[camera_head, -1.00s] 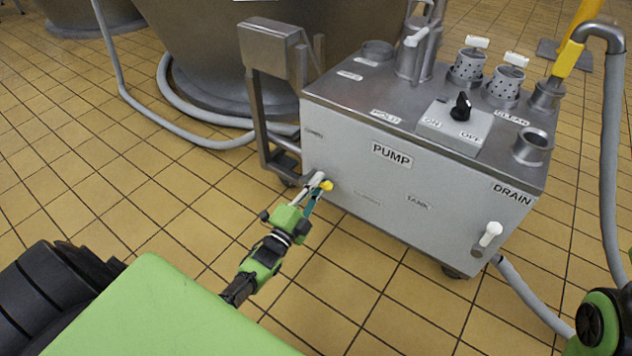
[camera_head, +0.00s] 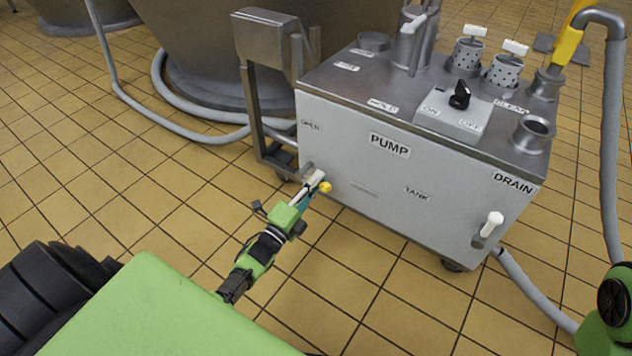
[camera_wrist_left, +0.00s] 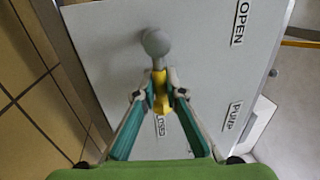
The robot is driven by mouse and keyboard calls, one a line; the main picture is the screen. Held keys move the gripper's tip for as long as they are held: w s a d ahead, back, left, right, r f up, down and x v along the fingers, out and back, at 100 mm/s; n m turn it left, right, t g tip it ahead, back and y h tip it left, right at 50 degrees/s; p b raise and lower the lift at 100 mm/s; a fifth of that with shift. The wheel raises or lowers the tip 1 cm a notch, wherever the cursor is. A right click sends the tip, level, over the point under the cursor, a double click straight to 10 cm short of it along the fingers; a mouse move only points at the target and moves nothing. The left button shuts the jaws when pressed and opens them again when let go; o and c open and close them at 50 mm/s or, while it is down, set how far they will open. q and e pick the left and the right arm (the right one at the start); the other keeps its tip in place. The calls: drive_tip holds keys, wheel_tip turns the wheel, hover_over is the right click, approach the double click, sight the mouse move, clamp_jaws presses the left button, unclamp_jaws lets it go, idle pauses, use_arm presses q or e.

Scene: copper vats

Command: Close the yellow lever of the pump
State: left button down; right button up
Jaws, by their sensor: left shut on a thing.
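The pump (camera_head: 395,165) is a grey metal cart with a steel top and a PUMP label on its front. Its yellow lever (camera_head: 326,187) is low on the left of that front. In the left wrist view the yellow lever (camera_wrist_left: 160,92) extends from a round grey knob (camera_wrist_left: 156,43) towards a small, partly hidden label. An OPEN label (camera_wrist_left: 239,22) is off to the upper right there. My left gripper (camera_head: 316,182) is shut on the lever; its teal fingers (camera_wrist_left: 160,98) are on either side of it. My right gripper is not in view.
A metal bracket (camera_head: 250,100) stands at the pump's left. A white drain handle (camera_head: 489,227) is on the front right, with a grey hose (camera_head: 535,295) below. Large vats (camera_head: 200,45) stand behind. The tiled floor in front is clear.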

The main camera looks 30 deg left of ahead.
use_arm(q)
drive_tip(key=shift+f, duration=0.15)
drive_tip(key=c, duration=2.1)
unclamp_jaws()
drive_tip(key=v, duration=1.2)
